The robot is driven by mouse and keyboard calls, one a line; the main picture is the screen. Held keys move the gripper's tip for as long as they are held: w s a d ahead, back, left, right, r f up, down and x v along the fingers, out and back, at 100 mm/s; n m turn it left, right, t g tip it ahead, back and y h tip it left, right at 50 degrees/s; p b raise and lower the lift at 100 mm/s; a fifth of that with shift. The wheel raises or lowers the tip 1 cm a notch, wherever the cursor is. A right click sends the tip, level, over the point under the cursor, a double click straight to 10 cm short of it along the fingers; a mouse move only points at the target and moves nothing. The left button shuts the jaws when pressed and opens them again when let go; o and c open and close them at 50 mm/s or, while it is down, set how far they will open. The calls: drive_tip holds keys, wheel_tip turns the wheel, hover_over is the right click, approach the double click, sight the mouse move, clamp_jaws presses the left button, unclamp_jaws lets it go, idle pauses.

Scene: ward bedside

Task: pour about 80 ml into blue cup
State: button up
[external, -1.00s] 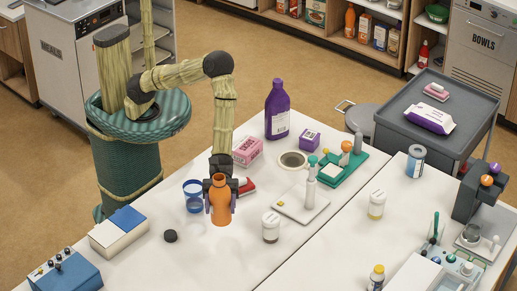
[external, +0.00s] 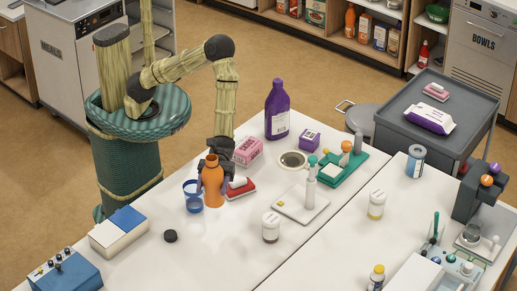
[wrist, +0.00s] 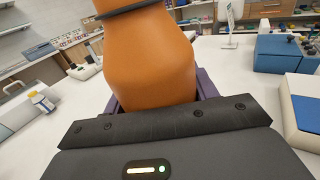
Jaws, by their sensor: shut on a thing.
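The blue cup (external: 193,206) stands on the white table, just left of the orange bottle (external: 213,185). My gripper (external: 213,168) is shut on the bottle, which looks about upright, close to the table; I cannot tell whether its base touches it. The bottle fills the middle of the wrist view (wrist: 150,60), between the finger pads. Its mouth is out of that view. The blue cup does not show in the wrist view. No liquid stream is visible, and the liquid level in the cup is too small to tell.
A black cap (external: 170,236) lies in front of the cup. A red and white object (external: 240,188) and a pink box (external: 247,151) are right of the bottle. A purple bottle (external: 277,112) stands farther back. A blue-and-white box (external: 118,231) is at left. The front middle of the table is clear.

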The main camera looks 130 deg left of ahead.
drive_tip(key=s+a+m+g+h+p, duration=0.15)
drive_tip(key=s+g, duration=0.25)
drive_tip(key=s, duration=0.4)
drive_tip(key=s+a+r+m+g, duration=0.1)
drive_tip(key=s+a+m+g, duration=0.2)
drive_tip(key=s, duration=0.6)
drive_tip(key=s+a+m+g+h+p, duration=0.1)
drive_tip(key=s+a+m+g, duration=0.25)
drive_tip(key=s, duration=0.45)
drive_tip(key=shift+n, duration=0.4)
drive_tip(key=f, duration=1.3)
drive_tip(key=shift+d+f, duration=0.15)
drive_tip(key=shift+d, duration=0.25)
drive_tip(key=shift+n, duration=0.4)
